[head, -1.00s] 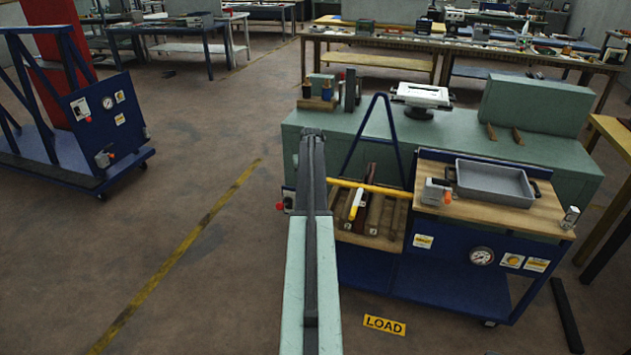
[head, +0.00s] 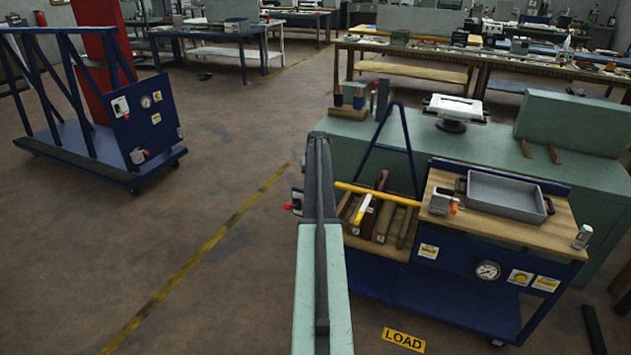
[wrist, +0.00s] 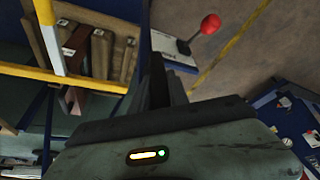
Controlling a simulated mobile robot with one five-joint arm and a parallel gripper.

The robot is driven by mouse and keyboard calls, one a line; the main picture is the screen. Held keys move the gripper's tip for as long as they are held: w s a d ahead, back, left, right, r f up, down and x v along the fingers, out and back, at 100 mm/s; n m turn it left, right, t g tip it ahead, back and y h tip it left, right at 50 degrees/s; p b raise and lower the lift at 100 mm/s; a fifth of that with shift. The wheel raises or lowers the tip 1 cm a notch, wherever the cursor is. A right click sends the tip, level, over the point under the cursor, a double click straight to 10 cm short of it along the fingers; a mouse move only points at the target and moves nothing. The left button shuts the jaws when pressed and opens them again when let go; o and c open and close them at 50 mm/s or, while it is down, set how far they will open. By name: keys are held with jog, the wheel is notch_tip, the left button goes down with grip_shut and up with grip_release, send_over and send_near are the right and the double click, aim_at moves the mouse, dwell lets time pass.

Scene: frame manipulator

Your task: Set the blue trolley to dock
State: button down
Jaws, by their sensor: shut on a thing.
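The blue trolley (head: 440,288) stands at the right in the head view, with a wooden top and a lower blue deck. A yellow bar (head: 375,193) runs along its left part; it also shows in the wrist view (wrist: 90,80). No dock marking is readable.
A yellow LOAD sign (head: 403,340) lies on the floor before the trolley. A green bench (head: 480,150) stands close behind it. Another blue cart (head: 100,150) stands at the left. Open floor with a yellow line (head: 200,255) lies between. The trolley carries a grey tray (head: 505,190).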

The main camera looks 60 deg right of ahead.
jog(key=shift+w+d+r, duration=0.15)
jog(key=shift+w, duration=0.2)
jog(key=c, duration=1.3)
grip_release()
jog(key=shift+w, duration=0.1)
jog(key=p+v, duration=0.7)
jog(key=shift+s+a+r, duration=0.2)
jog(key=shift+a+r, duration=0.05)
jog(key=shift+r, duration=0.05)
jog(key=shift+s, duration=0.15)
